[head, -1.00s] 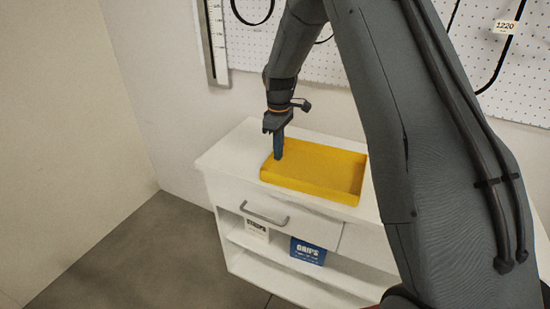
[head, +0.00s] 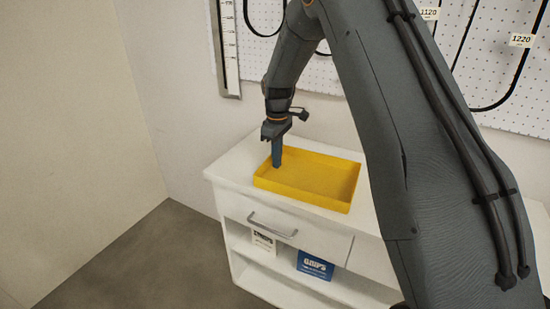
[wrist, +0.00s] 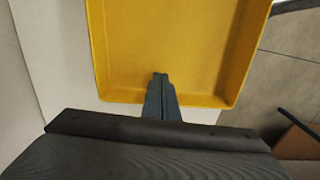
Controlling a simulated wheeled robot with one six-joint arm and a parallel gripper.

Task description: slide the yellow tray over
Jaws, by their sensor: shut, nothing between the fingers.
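The yellow tray (head: 318,181) is shallow and rectangular. It lies flat on the white cabinet top (head: 232,168), toward the front edge. My gripper (head: 277,163) points straight down inside the tray, close to its left wall, with its fingers shut and nothing between them. In the wrist view, the shut fingers (wrist: 160,76) reach over one short wall of the yellow tray (wrist: 180,45) onto its inner side. I cannot tell whether the tips touch the floor or the wall. The tray looks empty.
The cabinet has a drawer with a grey handle (head: 271,226) and open shelves holding a blue box (head: 315,265) and a white box (head: 263,243). A pegboard wall (head: 330,70) stands behind. Bare cabinet top shows left of the tray.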

